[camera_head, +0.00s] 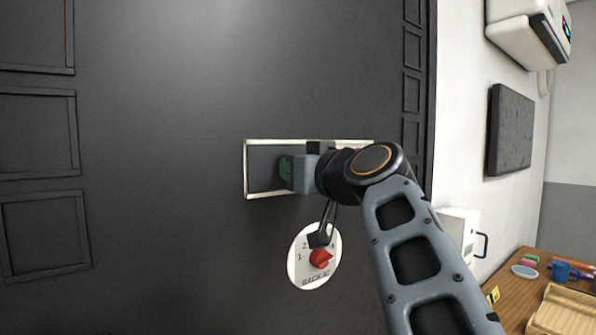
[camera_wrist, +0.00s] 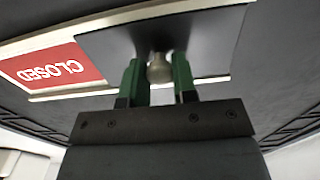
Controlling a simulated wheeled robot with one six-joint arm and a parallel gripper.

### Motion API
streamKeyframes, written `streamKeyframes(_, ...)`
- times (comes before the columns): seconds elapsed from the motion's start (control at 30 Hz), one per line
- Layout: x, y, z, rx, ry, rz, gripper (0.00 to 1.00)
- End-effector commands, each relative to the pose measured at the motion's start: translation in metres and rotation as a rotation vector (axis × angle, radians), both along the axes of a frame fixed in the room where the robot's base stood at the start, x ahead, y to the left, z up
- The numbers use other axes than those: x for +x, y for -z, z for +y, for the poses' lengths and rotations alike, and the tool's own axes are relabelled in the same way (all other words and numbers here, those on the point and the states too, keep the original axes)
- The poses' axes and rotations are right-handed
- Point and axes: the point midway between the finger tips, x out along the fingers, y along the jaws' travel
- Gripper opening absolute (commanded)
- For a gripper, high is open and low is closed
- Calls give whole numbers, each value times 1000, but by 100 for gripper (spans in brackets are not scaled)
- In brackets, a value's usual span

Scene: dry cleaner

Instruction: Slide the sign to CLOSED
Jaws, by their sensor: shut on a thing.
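The sign is a pale-framed rectangle (camera_head: 246,170) on a black door. In the wrist view, a dark sliding cover (camera_wrist: 215,45) lies within the sign's frame (camera_wrist: 150,12) and carries a pale round knob (camera_wrist: 160,68). Beside the cover, a red panel (camera_wrist: 50,68) with white CLOSED lettering shows, upside down in this view. My gripper (camera_wrist: 158,80) has its two green fingers on either side of the knob and is shut on it. In the head view my gripper (camera_head: 287,172) is at the sign, and my arm hides most of its right part; a little red shows there.
A white "BACK AT" dial (camera_head: 303,272) with a red pointer (camera_head: 320,259) is on the door just below the sign, close to my arm. At right are a wall with a dark panel (camera_head: 510,131) and a wooden counter (camera_head: 520,300) with small items.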

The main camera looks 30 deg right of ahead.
Motion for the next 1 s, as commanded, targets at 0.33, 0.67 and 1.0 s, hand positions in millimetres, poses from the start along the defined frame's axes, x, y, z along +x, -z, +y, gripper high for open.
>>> streamKeyframes(0.33, 0, 0, 2, 0, -7, 0, 46)
streamKeyframes(0.67, -2, 1, 0, 0, -3, 0, 52)
streamKeyframes(1.0, -47, 4, -6, -1, 5, -3, 52)
